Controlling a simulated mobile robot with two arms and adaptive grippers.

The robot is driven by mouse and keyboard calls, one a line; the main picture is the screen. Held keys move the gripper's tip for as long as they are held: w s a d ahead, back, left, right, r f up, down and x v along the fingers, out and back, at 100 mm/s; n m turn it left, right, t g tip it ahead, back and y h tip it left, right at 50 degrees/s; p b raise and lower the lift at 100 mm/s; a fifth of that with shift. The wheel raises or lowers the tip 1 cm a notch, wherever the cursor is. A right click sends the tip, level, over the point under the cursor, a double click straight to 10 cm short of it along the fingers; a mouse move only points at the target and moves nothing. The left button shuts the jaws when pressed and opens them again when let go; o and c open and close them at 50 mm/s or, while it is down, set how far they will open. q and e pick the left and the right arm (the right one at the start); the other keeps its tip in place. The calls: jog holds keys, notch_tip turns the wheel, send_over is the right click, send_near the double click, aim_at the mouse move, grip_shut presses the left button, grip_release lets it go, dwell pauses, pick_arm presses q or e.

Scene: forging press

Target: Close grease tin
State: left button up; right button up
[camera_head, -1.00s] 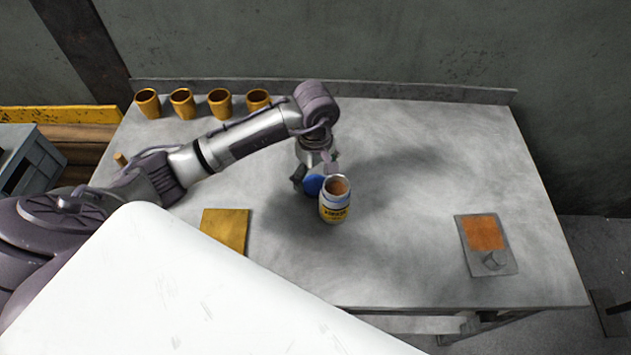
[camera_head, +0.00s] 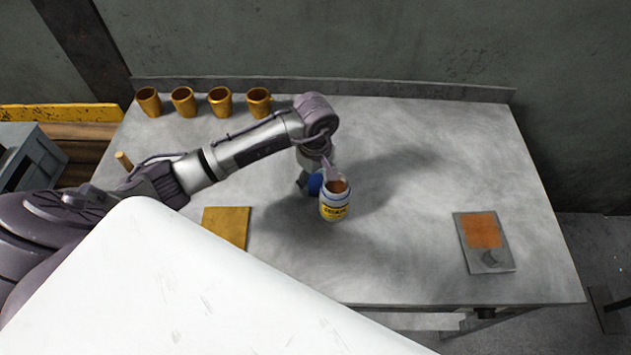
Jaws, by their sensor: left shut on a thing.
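The grease tin (camera_head: 334,206) stands upright and open near the middle of the table, with a yellow label and brown grease showing in its mouth. A blue lid (camera_head: 315,184) is just behind and left of the tin, partly hidden by the tin and my gripper. My left gripper (camera_head: 318,177) points down behind the tin and is shut on the blue lid. The fingertips are small and partly hidden, and one finger overlaps the tin's rim in the picture. I cannot tell if they touch. My right gripper is not in view.
Several orange-brown cups (camera_head: 202,102) stand in a row at the back left of the table (camera_head: 420,190). A yellow square (camera_head: 226,227) lies at front left. A grey plate with an orange patch (camera_head: 484,243) lies at the right. The table between tin and plate is clear.

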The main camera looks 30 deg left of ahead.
aim_at(315, 182)
pick_arm(q)
notch_tip(315, 182, up, 10)
jog(key=b, duration=0.1)
jog(key=shift+b, duration=0.4)
